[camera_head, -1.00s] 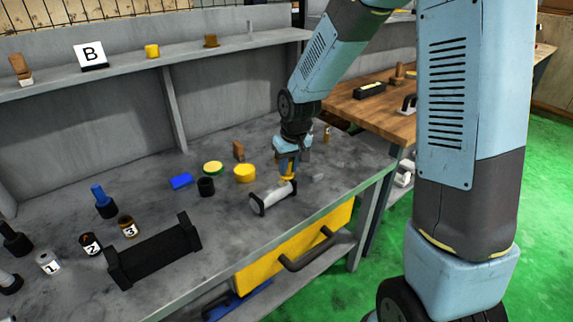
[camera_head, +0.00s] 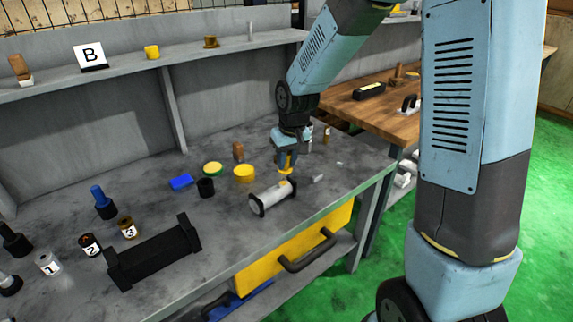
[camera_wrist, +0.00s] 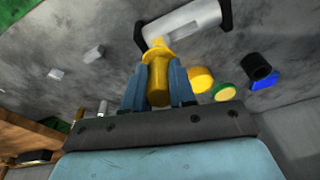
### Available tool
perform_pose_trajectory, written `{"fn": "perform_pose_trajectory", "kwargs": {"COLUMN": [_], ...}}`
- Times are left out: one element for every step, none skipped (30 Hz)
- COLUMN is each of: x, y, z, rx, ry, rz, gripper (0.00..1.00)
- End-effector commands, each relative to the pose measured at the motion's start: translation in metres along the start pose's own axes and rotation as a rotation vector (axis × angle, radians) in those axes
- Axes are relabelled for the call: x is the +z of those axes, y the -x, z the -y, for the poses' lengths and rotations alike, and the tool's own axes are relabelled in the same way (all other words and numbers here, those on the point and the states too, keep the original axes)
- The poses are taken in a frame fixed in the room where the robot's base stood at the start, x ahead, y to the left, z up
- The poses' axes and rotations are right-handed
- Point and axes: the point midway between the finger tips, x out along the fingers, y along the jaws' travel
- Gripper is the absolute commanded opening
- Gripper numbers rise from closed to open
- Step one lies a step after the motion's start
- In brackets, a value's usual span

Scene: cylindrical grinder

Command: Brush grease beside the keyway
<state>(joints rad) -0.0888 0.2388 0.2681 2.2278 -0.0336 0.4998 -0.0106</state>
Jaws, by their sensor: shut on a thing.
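A pale grey shaft (camera_head: 270,197) with black end pieces lies on the grey bench. It also shows at the top of the wrist view (camera_wrist: 185,32). My gripper (camera_head: 285,160) is shut on a yellow brush handle with a collar (camera_wrist: 158,80), just behind the shaft's right part. The handle points down, and its pale tip overlaps the shaft's edge in the wrist view; I cannot tell if it touches. A small yellowish patch (camera_head: 283,184) shows at the shaft's upper right; I cannot tell if it is grease or bristle.
Left of the shaft stand a yellow round tin (camera_head: 244,174), a green-and-yellow tin (camera_head: 213,168), a black cup (camera_head: 206,187) and a blue block (camera_head: 181,182). A black cradle (camera_head: 153,253) and numbered cups lie farther left. Small pale pieces (camera_head: 318,178) lie to the right.

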Motion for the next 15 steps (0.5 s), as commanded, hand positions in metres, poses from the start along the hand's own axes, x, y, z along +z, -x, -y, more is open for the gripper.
{"fn": "perform_pose_trajectory", "kwargs": {"x": [-0.001, -0.002, -0.002, -0.003, -0.003, -0.004, -0.004, -0.005, -0.005, -0.006, -0.006, -0.006, -0.007, -0.007, -0.007], "y": [0.005, 0.007, 0.01, 0.013, 0.015, 0.018, 0.021, 0.023, 0.026, 0.029, 0.03, 0.033, 0.034, 0.036, 0.037], "z": [0.0, 0.0, 0.0, 0.001, 0.001, 0.001, 0.001, 0.001, 0.001, 0.001, 0.001, 0.001, 0.002, 0.002, 0.002], "rx": [0.001, 0.001, 0.0, 0.0, 0.0, 0.0, 0.0, 0.0, 0.0, 0.0, 0.0, 0.0, 0.0, 0.0, 0.0], "ry": [0.0, 0.0, -0.001, -0.001, -0.001, -0.002, -0.002, -0.002, -0.002, -0.001, -0.001, -0.001, -0.001, 0.0, 0.0], "rz": [-0.002, -0.001, -0.001, -0.001, -0.002, -0.001, -0.001, -0.002, -0.003, -0.002, -0.001, -0.001, -0.001, -0.001, -0.001], "gripper": [0.0, 0.0, 0.0, 0.0, 0.0, 0.0, 0.0, 0.0, 0.0, 0.0, 0.0, 0.0, 0.0, 0.0, 0.0]}}
